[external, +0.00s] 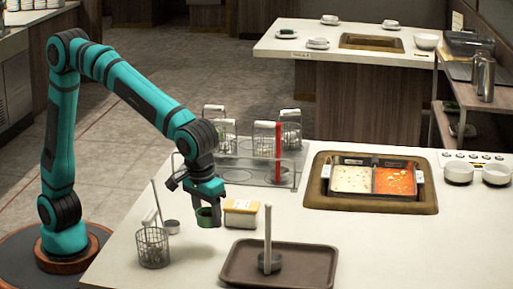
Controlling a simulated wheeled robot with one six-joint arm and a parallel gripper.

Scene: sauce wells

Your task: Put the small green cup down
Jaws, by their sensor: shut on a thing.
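The small green cup (204,217) is at the lower end of my gripper (208,208), near the counter's front left. My gripper points down and is shut on the cup. A dark finger covers part of the cup's right side. I cannot tell whether the cup's base touches the white counter (185,258) or hangs just above it.
Behind is a rack (240,170) with baskets; a two-part pot (373,180) sits right.

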